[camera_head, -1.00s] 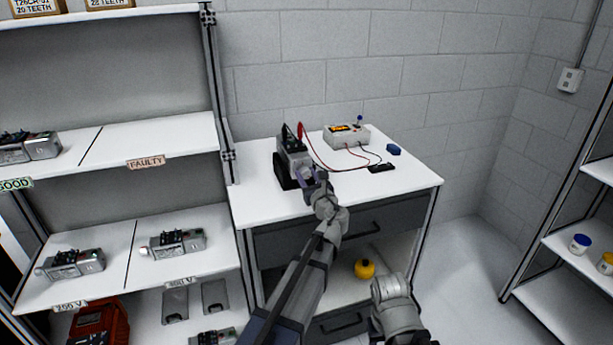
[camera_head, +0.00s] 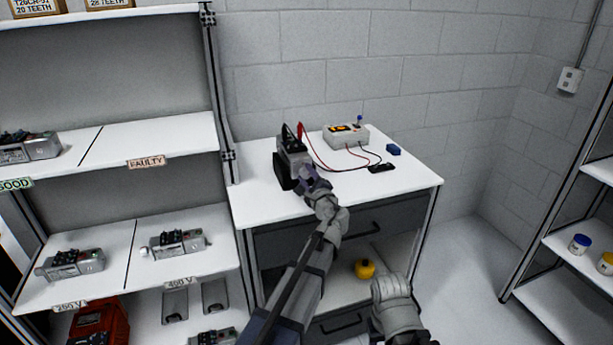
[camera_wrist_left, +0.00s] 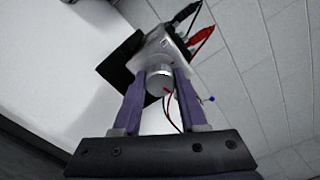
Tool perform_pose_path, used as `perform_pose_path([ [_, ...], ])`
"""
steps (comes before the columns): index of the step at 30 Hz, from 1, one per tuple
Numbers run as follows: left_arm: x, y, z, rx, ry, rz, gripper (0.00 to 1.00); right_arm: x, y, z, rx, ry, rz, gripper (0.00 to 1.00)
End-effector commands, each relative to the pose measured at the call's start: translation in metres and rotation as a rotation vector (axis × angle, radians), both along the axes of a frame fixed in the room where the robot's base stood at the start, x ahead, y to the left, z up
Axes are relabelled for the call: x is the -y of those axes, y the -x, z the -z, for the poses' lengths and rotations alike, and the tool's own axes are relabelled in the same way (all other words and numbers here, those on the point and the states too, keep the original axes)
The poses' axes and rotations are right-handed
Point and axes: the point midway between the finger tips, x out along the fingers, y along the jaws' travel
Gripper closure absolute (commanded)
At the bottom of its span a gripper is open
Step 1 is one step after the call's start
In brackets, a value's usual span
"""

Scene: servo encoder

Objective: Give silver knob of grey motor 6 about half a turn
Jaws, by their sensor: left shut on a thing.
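The grey motor (camera_head: 291,157) sits on a black stand (camera_head: 282,177) on the white table, with black and red clips on its top. In the left wrist view the motor (camera_wrist_left: 160,42) has its round silver knob (camera_wrist_left: 159,79) facing my left gripper (camera_wrist_left: 161,92). The gripper's two purple fingers lie on either side of the knob and are shut on it. In the head view my left gripper (camera_head: 308,178) reaches the motor's near end and hides the knob. The right forearm (camera_head: 392,300) shows at the bottom, but its gripper is not in view.
A black lead piece (camera_head: 381,168) and a blue block (camera_head: 393,149) lie to the right. Shelves with other motors (camera_head: 178,243) stand at left. The table's right front is clear.

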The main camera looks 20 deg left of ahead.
Motion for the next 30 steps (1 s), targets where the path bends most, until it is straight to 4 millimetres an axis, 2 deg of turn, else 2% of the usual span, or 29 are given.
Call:
perform_pose_path([
  [12,-0.0001,0.0005,0.0004,0.098,0.146,-0.001,1.0,0.0,0.0,0.0001,0.0,0.0,0.0,0.47],
  [29,-0.0001,0.0007,0.0004,0.112,0.167,-0.001,1.0,0.0,0.0,0.0002,0.0,0.0,0.0,0.47],
  [30,-0.0001,0.0007,0.0004,0.112,0.167,-0.001,0.56,0.0,0.0,0.0002,0.0,0.0,0.0,0.47],
])
